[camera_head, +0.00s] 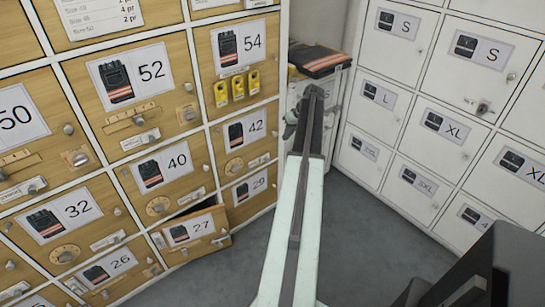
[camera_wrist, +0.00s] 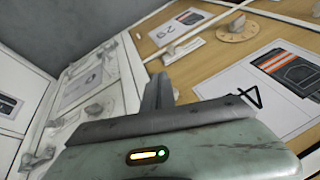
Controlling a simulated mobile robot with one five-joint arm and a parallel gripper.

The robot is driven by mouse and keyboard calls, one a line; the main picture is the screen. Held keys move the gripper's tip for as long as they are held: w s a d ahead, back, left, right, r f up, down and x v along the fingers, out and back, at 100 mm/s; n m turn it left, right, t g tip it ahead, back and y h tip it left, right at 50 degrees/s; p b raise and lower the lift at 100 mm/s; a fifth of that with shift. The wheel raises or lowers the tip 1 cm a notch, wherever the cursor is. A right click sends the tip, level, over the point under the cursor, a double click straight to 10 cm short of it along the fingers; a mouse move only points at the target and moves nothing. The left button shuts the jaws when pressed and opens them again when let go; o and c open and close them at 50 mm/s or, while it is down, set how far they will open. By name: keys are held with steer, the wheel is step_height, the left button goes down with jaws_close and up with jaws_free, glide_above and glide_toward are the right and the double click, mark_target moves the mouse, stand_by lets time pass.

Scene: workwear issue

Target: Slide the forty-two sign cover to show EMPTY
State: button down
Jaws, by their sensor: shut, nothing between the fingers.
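The wording is too small to read. In the wrist view the sign (camera_wrist: 183,51) appears as a pale strip just beyond the fingertips, with the dial to its right. My gripper (camera_wrist: 158,88) is shut and empty, close to the sign; contact cannot be told. In the head view my arm hides most of the gripper.
Locker 27 (camera_head: 195,229) stands ajar at the lower row.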

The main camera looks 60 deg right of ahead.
steer(key=shift+f, duration=0.1)
steer(key=b, duration=0.9)
glide_toward(267, 159)
steer(key=d+f, duration=0.4)
steer(key=w+a+f+b, duration=0.2)
steer(key=a+b, duration=0.1)
steer(key=shift+f, duration=0.15)
